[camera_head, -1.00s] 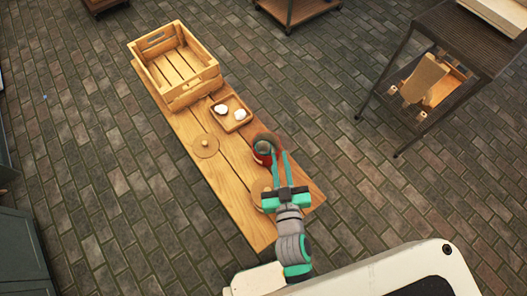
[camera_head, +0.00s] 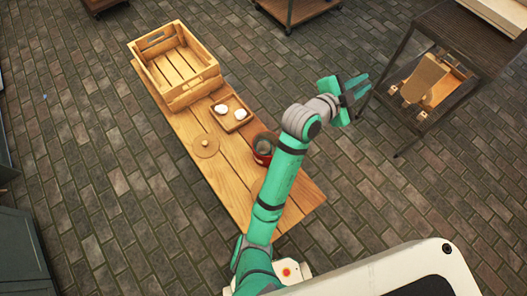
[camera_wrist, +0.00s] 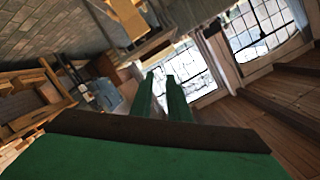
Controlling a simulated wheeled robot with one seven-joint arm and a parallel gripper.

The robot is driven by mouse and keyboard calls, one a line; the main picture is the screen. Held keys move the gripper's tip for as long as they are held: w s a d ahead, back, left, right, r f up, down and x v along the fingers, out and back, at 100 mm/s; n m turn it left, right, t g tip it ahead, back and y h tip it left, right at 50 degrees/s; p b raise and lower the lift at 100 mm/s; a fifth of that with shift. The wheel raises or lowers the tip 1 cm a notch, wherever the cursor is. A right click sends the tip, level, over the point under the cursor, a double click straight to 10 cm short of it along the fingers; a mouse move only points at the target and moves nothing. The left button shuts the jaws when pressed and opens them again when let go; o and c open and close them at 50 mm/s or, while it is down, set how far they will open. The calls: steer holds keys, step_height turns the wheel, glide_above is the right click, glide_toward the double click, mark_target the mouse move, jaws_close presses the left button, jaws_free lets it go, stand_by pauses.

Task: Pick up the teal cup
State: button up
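No teal cup can be made out in either view. A dark red round vessel with a grey inside (camera_head: 264,148) stands on the wooden table (camera_head: 235,185), partly behind my arm. My gripper (camera_head: 362,85) is raised to the right of the table, over the floor side near the dark rack. In the wrist view its two green fingers (camera_wrist: 160,80) stand apart with a narrow gap and nothing between them. My arm hides part of the table's near end.
A slatted wooden crate (camera_head: 208,75) stands at the table's far end. A small wooden tray (camera_head: 243,123) holds white pieces, and a round wooden disc (camera_head: 206,146) lies beside it. A dark rack (camera_head: 480,48) with wooden items stands right. Brick floor lies between.

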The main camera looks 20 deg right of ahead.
step_height(320, 180, down, 4)
steer(key=s+m+g+y, duration=0.1)
steer(key=m+g+y, duration=0.2)
steer(key=m, duration=0.3)
steer(key=m+g+y, duration=0.3)
steer(key=m+y, duration=0.4)
steer(key=y, duration=0.4)
glide_toward(270, 145)
steer(key=shift+w+d+f, duration=0.1)
steer(key=shift+f, duration=2.45)
steer(key=shift+d+f, duration=0.1)
steer(key=shift+f, duration=2.45)
jaws_close()
